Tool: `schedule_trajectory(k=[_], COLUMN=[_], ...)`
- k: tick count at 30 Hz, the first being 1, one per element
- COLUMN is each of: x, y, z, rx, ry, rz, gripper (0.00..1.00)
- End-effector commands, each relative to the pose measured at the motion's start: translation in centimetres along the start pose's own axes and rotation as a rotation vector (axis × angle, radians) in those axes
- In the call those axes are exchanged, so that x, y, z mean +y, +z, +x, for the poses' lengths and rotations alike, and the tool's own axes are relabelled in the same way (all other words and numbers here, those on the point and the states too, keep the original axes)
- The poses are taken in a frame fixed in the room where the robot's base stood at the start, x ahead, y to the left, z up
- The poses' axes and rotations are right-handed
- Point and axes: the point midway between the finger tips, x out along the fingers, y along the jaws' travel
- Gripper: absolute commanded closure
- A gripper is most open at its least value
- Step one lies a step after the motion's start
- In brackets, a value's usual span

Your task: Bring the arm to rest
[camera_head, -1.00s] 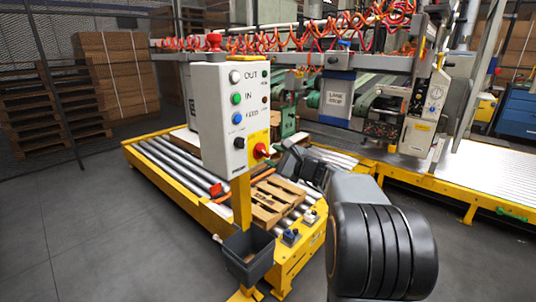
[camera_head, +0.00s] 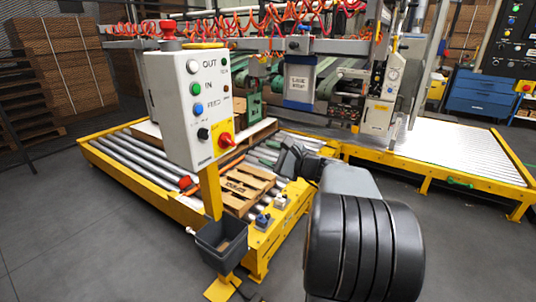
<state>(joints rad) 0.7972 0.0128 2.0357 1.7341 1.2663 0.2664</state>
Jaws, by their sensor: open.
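My arm rises from the lower right of the head view, with a large dark ribbed joint and a grey link reaching forward. At its far end is my gripper (camera_head: 288,158), small and dark, over the roller conveyor and to the right of the control box. Its jaws are open; I see nothing held between them. The fingertips are too small to make out clearly. The grey-white control box (camera_head: 190,110) stands on a yellow post, with several coloured buttons and a red knob on top.
A grey bin (camera_head: 222,243) hangs on the post. Stacker machinery with red coiled hoses stands behind. Grey floor (camera_head: 90,245) is open at left and lower right.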

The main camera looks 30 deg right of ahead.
Motion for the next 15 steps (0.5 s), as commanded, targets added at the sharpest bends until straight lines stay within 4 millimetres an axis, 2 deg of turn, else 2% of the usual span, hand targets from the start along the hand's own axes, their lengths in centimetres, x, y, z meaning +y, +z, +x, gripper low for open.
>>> schedule_trajectory(k=[10, 13, 15], x=[0.1, 0.9, 2.3], y=[0.4, 2.6, 5.3], z=[0.2, 1.0, 1.9], rx=[0.001, 0.004, 0.008], ry=[0.014, 0.099, 0.214], rz=[-0.007, -0.047, -0.111], gripper=[0.57, 0.57, 0.57])
